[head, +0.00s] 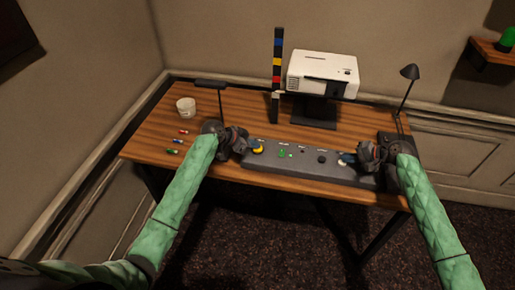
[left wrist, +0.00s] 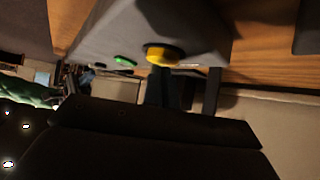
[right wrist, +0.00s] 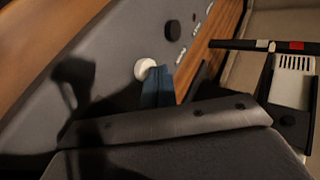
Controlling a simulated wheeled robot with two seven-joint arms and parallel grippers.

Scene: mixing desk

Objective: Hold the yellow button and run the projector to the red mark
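The yellow button (head: 257,149) is at the left end of the grey sloped control panel (head: 302,164). My left gripper (head: 248,147) is at it; in the left wrist view, its closed dark fingertips (left wrist: 165,82) meet the yellow button (left wrist: 165,54), seemingly touching. My right gripper (head: 347,159) is at the panel's right part. In the right wrist view, its blue fingertips (right wrist: 158,88) are together beside a white round control (right wrist: 145,68), touching or nearly so. A red band (right wrist: 297,46) shows in the right wrist view.
A green button (head: 282,154) and a black knob (head: 322,159) lie between my grippers. A white cup (head: 186,107) and several small coloured items (head: 178,141) are on the left of the wooden desk. Black lamps stand at left (head: 212,84) and right (head: 409,73).

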